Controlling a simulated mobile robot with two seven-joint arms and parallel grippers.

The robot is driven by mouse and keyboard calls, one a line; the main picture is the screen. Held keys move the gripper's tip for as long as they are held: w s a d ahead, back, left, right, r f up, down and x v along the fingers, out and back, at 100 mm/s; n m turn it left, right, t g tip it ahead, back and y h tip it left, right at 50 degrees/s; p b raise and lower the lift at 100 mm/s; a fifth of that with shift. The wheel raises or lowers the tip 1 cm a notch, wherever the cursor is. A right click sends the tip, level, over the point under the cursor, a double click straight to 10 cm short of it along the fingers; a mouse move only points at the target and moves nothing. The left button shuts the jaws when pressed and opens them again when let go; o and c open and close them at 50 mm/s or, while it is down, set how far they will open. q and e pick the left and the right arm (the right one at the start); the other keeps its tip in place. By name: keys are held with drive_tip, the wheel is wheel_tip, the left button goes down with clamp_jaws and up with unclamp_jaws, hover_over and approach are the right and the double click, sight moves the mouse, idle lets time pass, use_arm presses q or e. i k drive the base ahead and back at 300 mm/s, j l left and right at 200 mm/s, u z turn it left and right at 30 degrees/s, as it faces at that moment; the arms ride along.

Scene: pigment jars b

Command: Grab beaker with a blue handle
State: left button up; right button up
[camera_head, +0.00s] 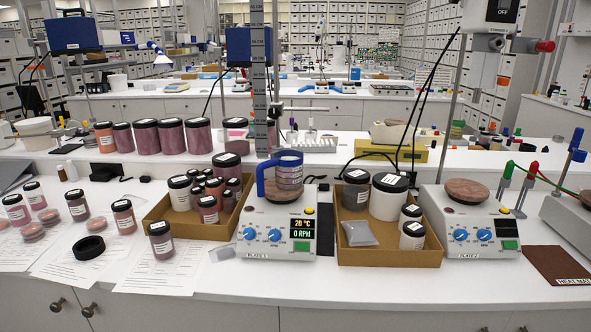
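The beaker with a blue handle (289,172) stands on the left hot plate (277,229), which is labelled PLATE 1. It is clear with a blue rim band and dark marks, and its blue handle (262,180) points to the left. The plate's display reads 20 °C and 0 RPM. A metal stand rises close behind the beaker. Neither of my grippers shows in the head view.
A cardboard tray of lidded jars (157,229) stands left of the plate, and another cardboard tray (390,256) stands right of it. A second hot plate (470,226) is further right. Several jars and paper sheets (72,262) cover the left bench. The bench front edge is clear.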

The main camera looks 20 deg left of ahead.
sight(288, 164)
drive_tip(key=i+j+z, duration=0.2)
drive_tip(key=z, duration=0.15)
drive_tip(key=i+j+z, duration=0.2)
drive_tip(key=z, duration=0.15)
drive_tip(key=j, duration=0.1)
